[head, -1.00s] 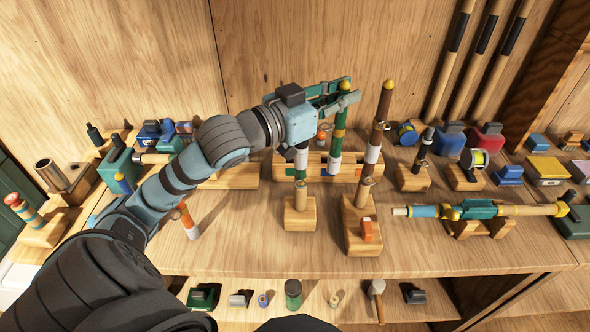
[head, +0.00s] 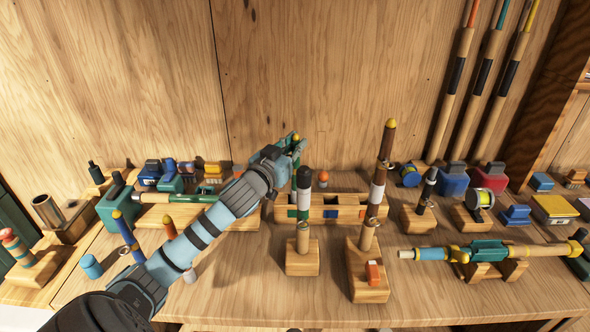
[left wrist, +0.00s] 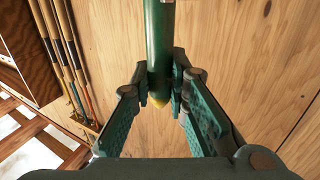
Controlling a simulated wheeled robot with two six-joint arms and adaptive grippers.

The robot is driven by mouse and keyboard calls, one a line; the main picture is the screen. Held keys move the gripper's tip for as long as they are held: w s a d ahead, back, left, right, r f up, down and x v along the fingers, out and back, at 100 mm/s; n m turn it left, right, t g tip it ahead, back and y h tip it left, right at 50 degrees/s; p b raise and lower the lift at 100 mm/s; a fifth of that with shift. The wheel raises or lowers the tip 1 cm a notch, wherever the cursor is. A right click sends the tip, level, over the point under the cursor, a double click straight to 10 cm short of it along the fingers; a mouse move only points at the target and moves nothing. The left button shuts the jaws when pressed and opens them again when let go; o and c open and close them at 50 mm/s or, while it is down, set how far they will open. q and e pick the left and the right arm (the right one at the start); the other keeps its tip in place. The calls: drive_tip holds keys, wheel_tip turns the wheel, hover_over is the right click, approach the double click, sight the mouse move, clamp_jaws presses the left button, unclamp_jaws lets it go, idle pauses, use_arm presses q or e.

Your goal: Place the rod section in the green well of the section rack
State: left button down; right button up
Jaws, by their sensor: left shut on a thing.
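The green rod section (left wrist: 158,40) with a yellow tip is between the fingers of my left gripper (left wrist: 165,80) in the left wrist view. In the head view my left gripper (head: 296,150) is shut on its upper end, over the left part of the section rack. The wooden section rack (head: 345,205) has green, blue and red marks on its front, green at the left. The section's lower end is hidden behind a dark-topped green rod, so I cannot tell whether it is inside the green well. My right gripper is out of view.
The dark-topped green rod (head: 303,180) stands in a wooden block (head: 301,262) in front of the rack. A tall brown rod (head: 379,180) stands to its right. A reel-fitted rod (head: 480,251) lies on a stand at right. Bare bench shows at front left.

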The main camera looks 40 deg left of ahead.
use_arm(q)
wheel_tip(320, 180, down, 5)
drive_tip(key=shift+s+r+b, duration=0.1)
drive_tip(key=shift+s+b, duration=0.05)
drive_tip(key=shift+b, duration=0.4)
drive_tip(key=c, duration=1.6)
unclamp_jaws()
drive_tip(key=shift+o, duration=0.2)
